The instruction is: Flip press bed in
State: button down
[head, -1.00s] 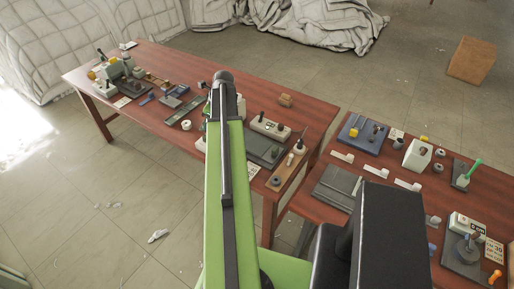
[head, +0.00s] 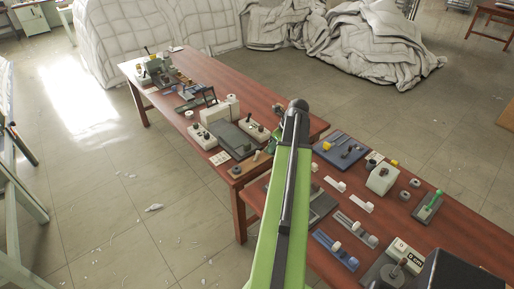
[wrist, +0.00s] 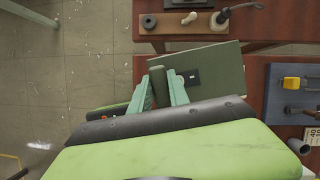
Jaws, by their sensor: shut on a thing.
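In the wrist view my gripper (wrist: 160,82), with two pale teal fingers, is shut around a dark green bar at the left edge of a flat grey-green plate (wrist: 215,60). The plate has a small dark square with a light mark, and shows over the gap between the tables and the edge of the right one. I cannot tell whether this is the press bed. In the head view my arm hides most of the gripper. A dark grey-green slab (head: 236,139) lies between cream blocks with black knobs on the left table.
The left table (head: 290,108) carries several fixtures, with a wooden strip with knobs (wrist: 200,22) near its end. The right table (head: 455,240) holds a blue-grey board (head: 340,151), a pale block (head: 382,178) and slide fixtures. Duvet heaps (head: 375,45) lie behind.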

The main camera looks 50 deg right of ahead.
aim_at(233, 137)
jog(key=u, duration=0.1)
jog(key=k, duration=0.3)
jog(key=z, duration=0.65)
jog(key=i, duration=1.65)
jog(key=z, duration=0.05)
